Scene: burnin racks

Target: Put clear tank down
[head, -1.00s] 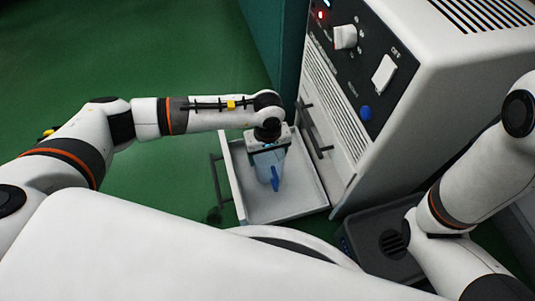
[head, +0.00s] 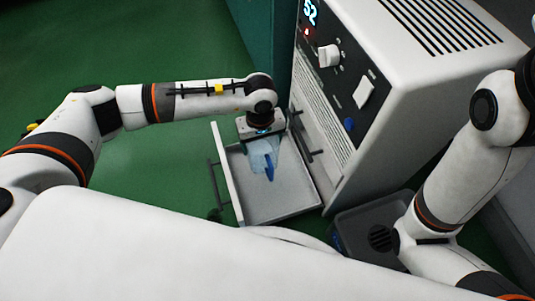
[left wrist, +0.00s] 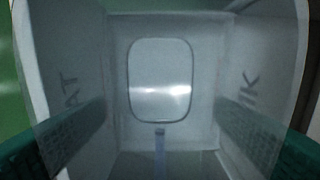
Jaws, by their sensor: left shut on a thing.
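The clear tank (head: 262,157) is a see-through, bluish container with a blue strip on its side. My left gripper (head: 261,138) is shut on it from above and holds it within the outline of the open drawer (head: 285,205). I cannot tell whether the tank touches the drawer floor. In the left wrist view the clear tank (left wrist: 160,80) fills the picture, with the dark green finger pads of my left gripper (left wrist: 160,140) on both sides. My right gripper is out of view; only my right arm shows.
A white cabinet (head: 420,75) with a knob, switch and lit display stands right of the drawer. A dark grey bin (head: 350,225) sits below it at the right. Bare drawer floor lies nearer than the tank. Green floor (head: 120,40) is clear at the left.

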